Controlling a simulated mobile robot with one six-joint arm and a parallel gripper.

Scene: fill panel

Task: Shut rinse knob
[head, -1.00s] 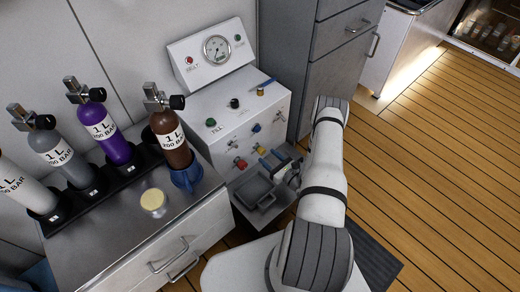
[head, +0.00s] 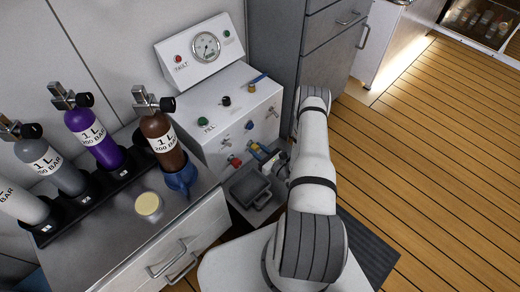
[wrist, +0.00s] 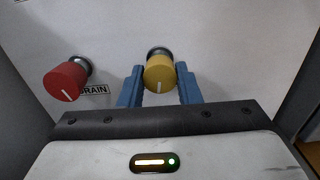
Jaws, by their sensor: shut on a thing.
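A yellow knob (wrist: 159,75) with a white pointer line sits on the white panel front, in the middle of the wrist view. My gripper (wrist: 160,88) has its two blue fingers on either side of this knob and is shut on it. The pointer line points down, slightly to the left. The knob's own label is not visible, so I cannot read whether it is the rinse knob. In the head view my gripper (head: 261,154) is at the lower front of the panel, partly hidden by my arm.
A red knob (wrist: 67,80) beside a partly hidden label ending in "RAIN" is left of the yellow one. A blue knob (head: 249,125) is above. A dark tray (head: 250,188) lies below. A brown cylinder (head: 160,139) stands left, and grey drawers (head: 330,35) stand behind.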

